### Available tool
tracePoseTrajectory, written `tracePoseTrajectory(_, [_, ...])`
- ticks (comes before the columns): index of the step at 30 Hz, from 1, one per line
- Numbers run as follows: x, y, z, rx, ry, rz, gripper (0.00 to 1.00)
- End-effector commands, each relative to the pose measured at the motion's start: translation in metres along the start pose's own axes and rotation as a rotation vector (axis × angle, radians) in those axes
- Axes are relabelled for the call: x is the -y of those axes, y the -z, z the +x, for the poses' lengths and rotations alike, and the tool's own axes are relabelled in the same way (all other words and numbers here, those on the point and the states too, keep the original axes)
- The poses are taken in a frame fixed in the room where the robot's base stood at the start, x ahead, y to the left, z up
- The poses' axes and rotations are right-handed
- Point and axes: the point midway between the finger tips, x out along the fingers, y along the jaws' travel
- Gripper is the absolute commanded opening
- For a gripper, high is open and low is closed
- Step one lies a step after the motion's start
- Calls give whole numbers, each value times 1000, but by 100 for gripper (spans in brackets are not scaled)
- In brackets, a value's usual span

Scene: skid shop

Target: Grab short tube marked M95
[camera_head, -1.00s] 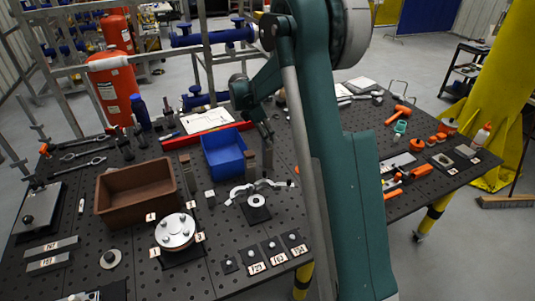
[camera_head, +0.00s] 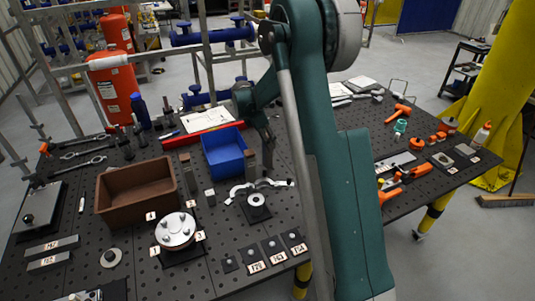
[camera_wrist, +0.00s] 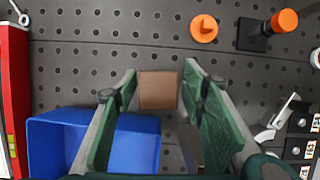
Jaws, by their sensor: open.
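My gripper (camera_wrist: 160,74) points down with its two green fingers apart. It also shows in the head view, partly behind my arm, beside the blue bin (camera_head: 224,152). In the wrist view a brown square block top (camera_wrist: 158,91) lies between the fingers, with a gap on each side; I cannot tell how far below the fingertips it is. No marking M95 is legible in either view, so I cannot tell which thing is the short tube.
The blue bin (camera_wrist: 70,140) is close beside the left finger, with a red bar (camera_wrist: 14,100) further left. A brown box (camera_head: 135,190) and a round plate with knobs (camera_head: 175,230) stand on the perforated black table. An orange ring (camera_wrist: 204,28) lies above the fingers in the wrist view.

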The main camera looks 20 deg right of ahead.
Motion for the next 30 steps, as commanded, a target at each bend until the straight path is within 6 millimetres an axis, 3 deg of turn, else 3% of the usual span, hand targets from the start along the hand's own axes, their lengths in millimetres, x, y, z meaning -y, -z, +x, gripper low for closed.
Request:
tracePoseTrajectory(10, [0, 0, 4, 0, 0, 0, 41])
tracePoseTrajectory(24, [-2, 1, 47, 0, 0, 0, 41])
tracePoseTrajectory(30, [-2, 1, 52, 0, 0, -1, 41])
